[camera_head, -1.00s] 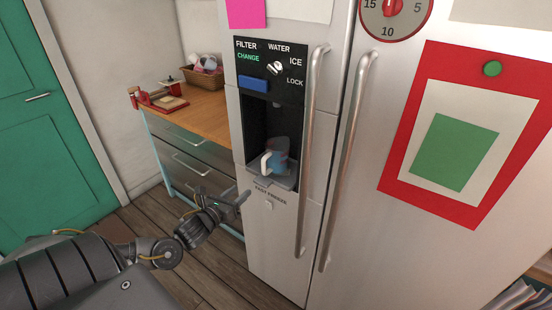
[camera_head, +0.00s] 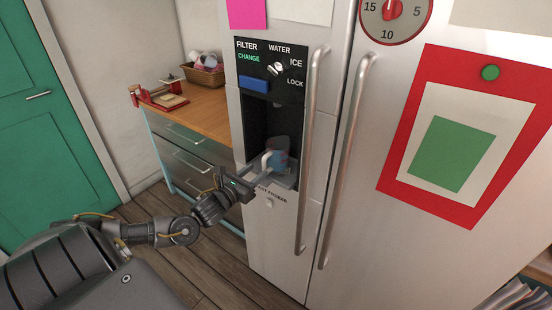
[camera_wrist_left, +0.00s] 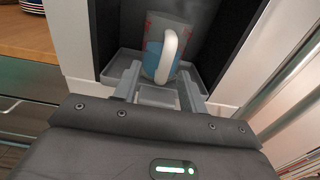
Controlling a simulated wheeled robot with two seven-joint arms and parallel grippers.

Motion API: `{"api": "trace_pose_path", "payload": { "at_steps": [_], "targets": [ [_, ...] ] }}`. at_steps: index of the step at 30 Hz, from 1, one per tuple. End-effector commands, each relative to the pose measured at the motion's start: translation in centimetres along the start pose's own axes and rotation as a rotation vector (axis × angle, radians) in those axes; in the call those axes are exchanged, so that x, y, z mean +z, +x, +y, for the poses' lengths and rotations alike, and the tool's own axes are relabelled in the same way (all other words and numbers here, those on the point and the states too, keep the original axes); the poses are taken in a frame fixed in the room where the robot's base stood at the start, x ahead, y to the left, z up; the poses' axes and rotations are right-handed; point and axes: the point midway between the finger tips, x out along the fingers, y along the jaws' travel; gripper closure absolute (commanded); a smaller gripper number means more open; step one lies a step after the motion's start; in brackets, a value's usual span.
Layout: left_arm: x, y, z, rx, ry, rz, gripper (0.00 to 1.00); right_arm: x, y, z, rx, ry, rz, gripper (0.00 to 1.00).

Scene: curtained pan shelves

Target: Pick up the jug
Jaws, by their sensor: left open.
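The jug (camera_head: 282,160) stands in the dispenser recess of the fridge, on the drip tray (camera_head: 284,180). It is clear, with blue contents or a blue lower part and a white handle facing out. In the left wrist view the jug (camera_wrist_left: 153,50) is straight ahead, with its handle (camera_wrist_left: 167,57) toward me. My left gripper (camera_head: 247,180) is in front of the recess, a little below and left of the handle. In the wrist view its open fingers (camera_wrist_left: 158,88) lie either side of the handle's line, and nothing is between them. My right gripper is not in view.
The fridge's long door handles (camera_head: 311,150) rise just right of the recess. A wooden-topped drawer unit (camera_head: 205,114) stands left of the fridge, with a basket (camera_head: 205,77) on it. A green door (camera_head: 50,130) is at far left.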

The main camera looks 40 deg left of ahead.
Motion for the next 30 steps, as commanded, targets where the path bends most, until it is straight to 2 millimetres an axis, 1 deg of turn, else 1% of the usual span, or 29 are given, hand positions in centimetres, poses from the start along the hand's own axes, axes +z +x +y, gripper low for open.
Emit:
{"api": "trace_pose_path", "payload": {
  "at_steps": [2,6,10,14,20,27,30],
  "targets": [
    [0.3,0.7,-0.1,0.001,-0.001,-0.002,0.58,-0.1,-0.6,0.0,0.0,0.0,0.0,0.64],
    [0.7,2.9,-0.7,0.002,-0.001,-0.003,0.58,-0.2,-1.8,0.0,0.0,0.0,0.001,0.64],
    [0.4,4.5,-0.7,0.002,0.0,-0.002,0.58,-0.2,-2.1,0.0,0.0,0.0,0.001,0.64],
    [0.2,5.1,-0.7,0.001,0.0,-0.001,0.58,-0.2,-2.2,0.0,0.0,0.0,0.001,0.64],
    [0.1,5.1,-0.7,0.0,0.0,0.0,0.58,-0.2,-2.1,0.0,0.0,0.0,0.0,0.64],
    [0.1,5.1,-0.7,0.0,0.0,0.0,0.9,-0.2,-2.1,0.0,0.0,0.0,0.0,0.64],
    [0.1,5.1,-0.7,0.0,0.0,0.0,1.0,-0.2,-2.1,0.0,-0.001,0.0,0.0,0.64]
  ]
}}
